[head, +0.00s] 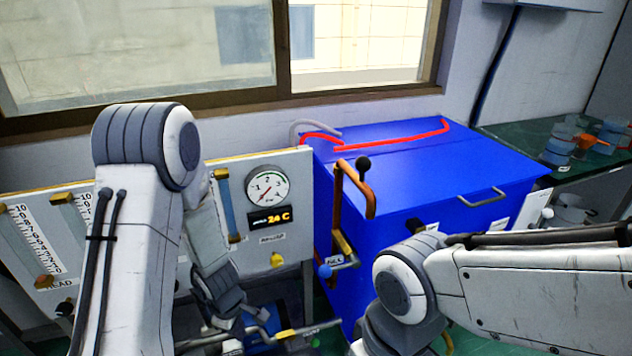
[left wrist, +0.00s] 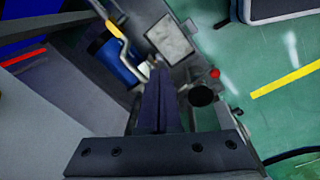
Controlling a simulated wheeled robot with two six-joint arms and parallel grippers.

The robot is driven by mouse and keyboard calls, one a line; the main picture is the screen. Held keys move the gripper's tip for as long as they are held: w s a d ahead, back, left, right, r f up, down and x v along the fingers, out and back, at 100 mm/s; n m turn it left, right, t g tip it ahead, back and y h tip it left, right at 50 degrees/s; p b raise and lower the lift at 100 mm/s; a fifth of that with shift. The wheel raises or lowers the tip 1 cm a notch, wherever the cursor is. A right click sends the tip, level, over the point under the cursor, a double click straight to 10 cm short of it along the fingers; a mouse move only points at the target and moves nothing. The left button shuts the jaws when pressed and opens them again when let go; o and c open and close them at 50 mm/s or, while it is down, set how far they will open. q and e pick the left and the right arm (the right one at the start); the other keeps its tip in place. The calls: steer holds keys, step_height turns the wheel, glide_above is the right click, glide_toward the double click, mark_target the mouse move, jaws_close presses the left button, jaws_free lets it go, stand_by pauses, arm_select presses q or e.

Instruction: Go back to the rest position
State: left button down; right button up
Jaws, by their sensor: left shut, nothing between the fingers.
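My left arm (head: 150,200) comes in from the left and bends down in front of the grey control panel (head: 225,165). In the left wrist view my left gripper (left wrist: 158,85) is shut, its dark fingers together with nothing between them. A blue cylinder with a pale handle (left wrist: 115,60) lies just beyond the fingertips; I cannot tell whether they touch it. My right arm (head: 480,280) reaches in from the right in front of the blue machine; its gripper is not visible.
The panel carries a round gauge (head: 267,188) and a display (head: 269,218) reading 24 C. The large blue machine (head: 430,165) has a brown crank lever (head: 357,190) at its left. A green bench with items (head: 560,150) stands at the right. Green floor (left wrist: 275,60) shows in the wrist view.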

arm_select(q)
steer(key=s+d+r+m+h, duration=0.1)
steer(key=d+r+m+h, duration=0.1)
steer(key=d+r+m, duration=0.65)
steer(key=s+d+r+m+g+y, duration=0.1)
steer(key=s+d+r+m, duration=0.3)
steer(key=s+r+m, duration=0.4)
steer(key=s+d+r+m, duration=0.45)
steer(key=s+m, duration=0.25)
steer(key=s, duration=0.3)
step_height(320, 180, up, 21)
steer(key=p, duration=2)
steer(key=shift+w+a+f, duration=0.15)
steer(key=shift+w+f, duration=0.05)
steer(key=shift+w, duration=0.15)
steer(key=shift+n, duration=0.25)
